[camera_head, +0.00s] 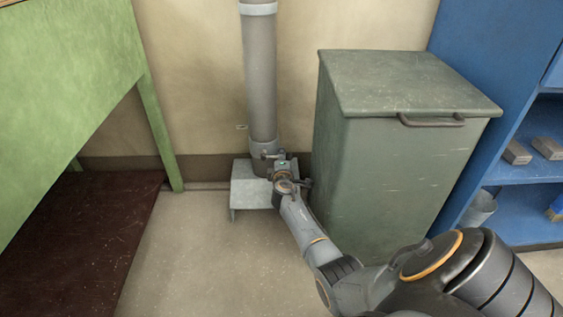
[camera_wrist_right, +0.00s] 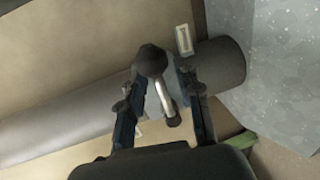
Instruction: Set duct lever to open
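The grey duct (camera_head: 261,75) runs down the wall in the head view and ends in a collar near the floor. It lies slantwise in the right wrist view (camera_wrist_right: 60,125). The duct lever (camera_wrist_right: 165,97) shows there as a short metal rod with a large dark round end and a smaller dark end. My right gripper (camera_wrist_right: 162,80) is open, with one finger on each side of the lever; I see gaps between the rod and the fingers. In the head view my right gripper (camera_head: 276,160) is at the duct's lower end, where it hides the lever. My left gripper is out of view.
A grey sheet-metal box (camera_head: 250,188) stands under the duct. A green-grey lidded bin (camera_head: 375,160) stands close on the right, beside my arm. A blue shelf (camera_head: 515,180) is farther right, a green bench (camera_head: 70,90) at left. The floor in front is clear.

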